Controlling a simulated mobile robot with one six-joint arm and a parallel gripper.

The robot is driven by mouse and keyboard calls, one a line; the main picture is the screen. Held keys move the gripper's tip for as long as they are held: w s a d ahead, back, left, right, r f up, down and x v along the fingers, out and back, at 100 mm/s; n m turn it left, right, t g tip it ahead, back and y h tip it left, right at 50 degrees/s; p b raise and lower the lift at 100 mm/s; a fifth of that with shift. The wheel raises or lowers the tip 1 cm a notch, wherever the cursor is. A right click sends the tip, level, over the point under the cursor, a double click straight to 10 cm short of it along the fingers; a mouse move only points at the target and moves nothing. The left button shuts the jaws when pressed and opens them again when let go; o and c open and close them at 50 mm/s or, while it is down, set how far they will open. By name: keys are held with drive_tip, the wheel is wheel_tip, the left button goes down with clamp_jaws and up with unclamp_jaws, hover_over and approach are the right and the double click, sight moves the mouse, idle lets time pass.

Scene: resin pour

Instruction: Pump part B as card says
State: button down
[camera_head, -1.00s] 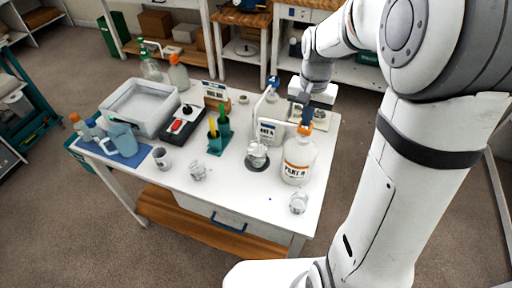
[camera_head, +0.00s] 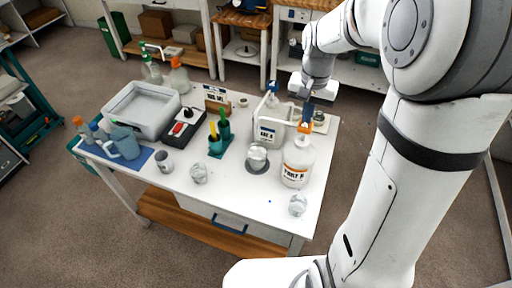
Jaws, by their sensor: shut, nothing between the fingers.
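A white bottle labelled as a part (camera_head: 293,174), its last letter hard to read but like B, stands upright near the right edge of the white table. Its orange pump top (camera_head: 304,128) is at the tip of my gripper (camera_head: 307,117). The gripper is shut, points down and holds nothing. Whether it touches the pump top is not clear. A second labelled container (camera_head: 268,132) with a white pump stands behind, to the left. A clear cup (camera_head: 257,156) stands on a dark round base left of the bottle. A small card (camera_head: 216,98) stands at the back, its writing too small to read.
More clear cups (camera_head: 199,173) (camera_head: 297,206) stand along the front. A green holder (camera_head: 219,142), a black device with a red part (camera_head: 183,127), a grey tray (camera_head: 143,109) and a jug (camera_head: 124,143) fill the left. The front middle is free.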

drive_tip(key=shift+f+b, duration=0.85)
drive_tip(key=shift+f, duration=0.35)
drive_tip(key=shift+r+p, duration=0.85)
drive_tip(key=shift+r, duration=0.35)
wheel_tip(320, 180, up, 6)
drive_tip(key=p, duration=0.4)
drive_tip(key=shift+s, duration=0.1)
